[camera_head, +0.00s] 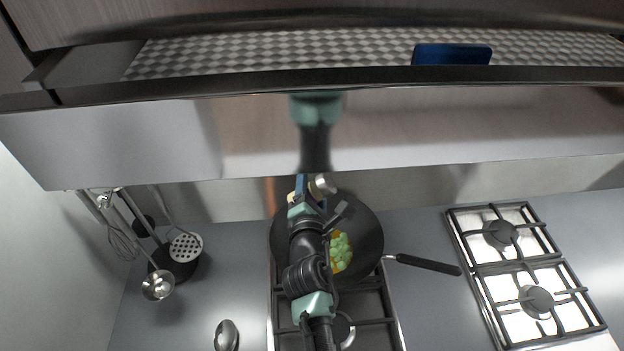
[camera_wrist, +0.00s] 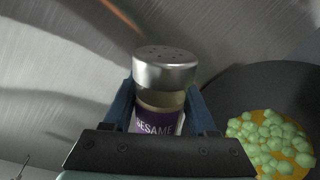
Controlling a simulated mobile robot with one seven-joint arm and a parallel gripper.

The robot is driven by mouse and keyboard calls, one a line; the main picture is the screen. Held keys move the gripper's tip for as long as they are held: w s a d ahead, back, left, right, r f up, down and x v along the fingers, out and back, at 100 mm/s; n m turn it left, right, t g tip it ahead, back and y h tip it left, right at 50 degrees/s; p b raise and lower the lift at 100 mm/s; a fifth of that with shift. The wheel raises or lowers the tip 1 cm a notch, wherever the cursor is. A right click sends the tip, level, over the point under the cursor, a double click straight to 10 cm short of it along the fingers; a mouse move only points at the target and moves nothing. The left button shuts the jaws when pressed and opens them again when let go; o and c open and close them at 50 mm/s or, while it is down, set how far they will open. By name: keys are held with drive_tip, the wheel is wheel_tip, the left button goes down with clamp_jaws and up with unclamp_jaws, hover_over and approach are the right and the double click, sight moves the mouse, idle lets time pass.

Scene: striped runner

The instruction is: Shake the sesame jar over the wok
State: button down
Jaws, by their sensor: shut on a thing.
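The sesame jar (camera_wrist: 160,112) is a small clear jar with a purple "SESAME" label and a perforated metal lid. My gripper (camera_wrist: 163,108) is shut on it, one blue finger on each side, with the lid past the fingertips. In the head view the jar's metal lid (camera_head: 323,184) shows beyond my gripper (camera_head: 309,194), over the far part of the wok. The dark wok (camera_head: 368,228) stands on the near stove with its handle to the right. It holds green pieces on something orange (camera_head: 341,252). My arm hides the wok's left middle.
A metal hood (camera_head: 120,135) with a patterned shelf crosses above, with a blue object (camera_head: 452,55) on it. A utensil holder (camera_head: 178,262) stands left, and a spoon (camera_head: 227,335) lies at the front. A second stove (camera_head: 525,265) is at right. Counter between stoves is mostly clear.

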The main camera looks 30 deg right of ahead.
drive_tip(key=m+y, duration=0.1)
drive_tip(key=m, duration=0.2)
drive_tip(key=m+y, duration=0.1)
drive_tip(key=m, duration=0.2)
drive_tip(key=a+f+m+t, duration=0.1)
drive_tip(key=m, duration=0.3)
drive_tip(key=shift+w+a+y+p, duration=0.1)
drive_tip(key=shift+w+y+p, duration=0.2)
drive_tip(key=shift+y, duration=0.1)
idle(0.5)
